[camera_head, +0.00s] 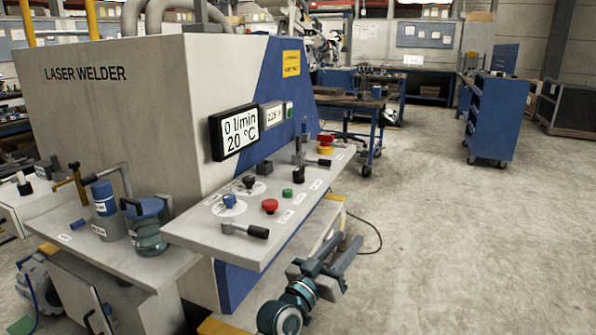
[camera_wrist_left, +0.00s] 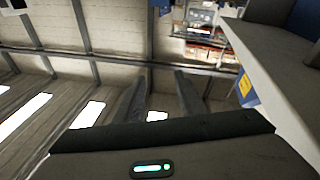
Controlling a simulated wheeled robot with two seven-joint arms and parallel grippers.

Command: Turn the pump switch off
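The laser welder's control shelf (camera_head: 210,236) carries several controls, and their small labels are too small to read. I cannot tell which is the pump switch. A blue knob (camera_head: 229,201) and a black knob (camera_head: 249,182) sit on round white dials. Near them are a red button (camera_head: 270,206), a green button (camera_head: 287,193) and a black-handled lever (camera_head: 245,231). My left gripper (camera_head: 330,262) is open and empty, below and right of the shelf's front edge, apart from the controls. Its two spread fingers show in the left wrist view (camera_wrist_left: 158,92). My right gripper is not in view.
A red-and-yellow emergency button (camera_head: 325,143) and an upright lever (camera_head: 300,150) stand at the shelf's far end. The floor (camera_head: 450,240) at right is clear.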

